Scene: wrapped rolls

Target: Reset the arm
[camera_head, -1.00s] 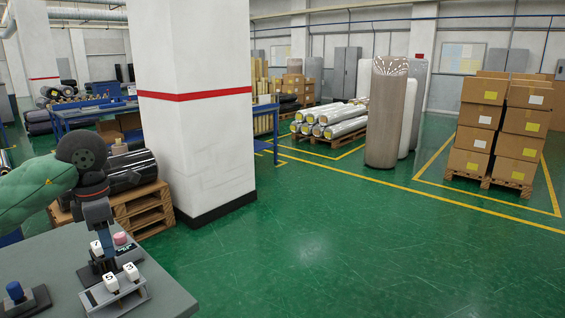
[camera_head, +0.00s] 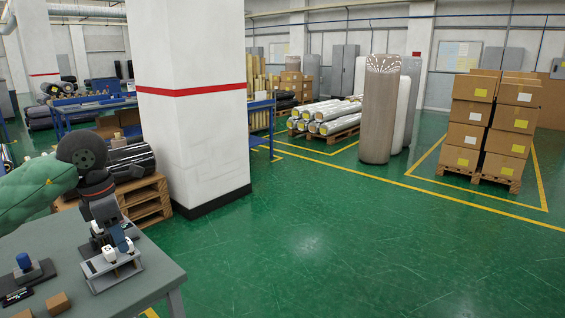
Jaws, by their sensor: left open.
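My left arm, in a green padded sleeve, comes in from the left in the head view. My left gripper (camera_head: 116,240) points down over the grey table (camera_head: 190,268), open. Its fingers are close to the white cubes (camera_head: 109,254) on a small grey stand (camera_head: 113,271) and partly cover them. I cannot tell whether they touch. My right gripper is not in view.
A blue knob on a dark base (camera_head: 24,263) and brown blocks (camera_head: 57,303) are on the table's left part. A white pillar (camera_head: 192,110) and a pallet (camera_head: 145,199) with a dark roll stand behind.

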